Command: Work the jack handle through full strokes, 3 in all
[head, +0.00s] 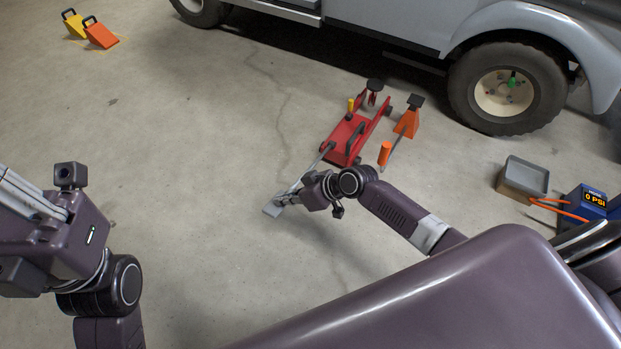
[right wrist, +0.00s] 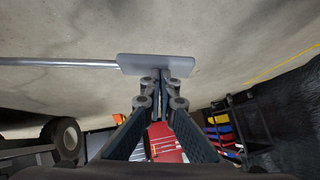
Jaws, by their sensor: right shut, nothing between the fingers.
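The red floor jack (head: 348,137) stands beside the vehicle. Its thin grey handle (head: 325,152) slopes down toward me and ends in a flat grey plate (head: 271,210). In the right wrist view the plate (right wrist: 155,64) lies just beyond my fingertips, with the handle rod (right wrist: 70,62) running left from it. My right gripper (head: 281,200) is shut and empty, right at the plate; I cannot tell whether it touches. My left gripper (head: 30,195) is at the left edge, away from the jack, its fingertips cut off.
Yellow and orange chocks (head: 100,36) lie far left. Floor left of the handle is clear.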

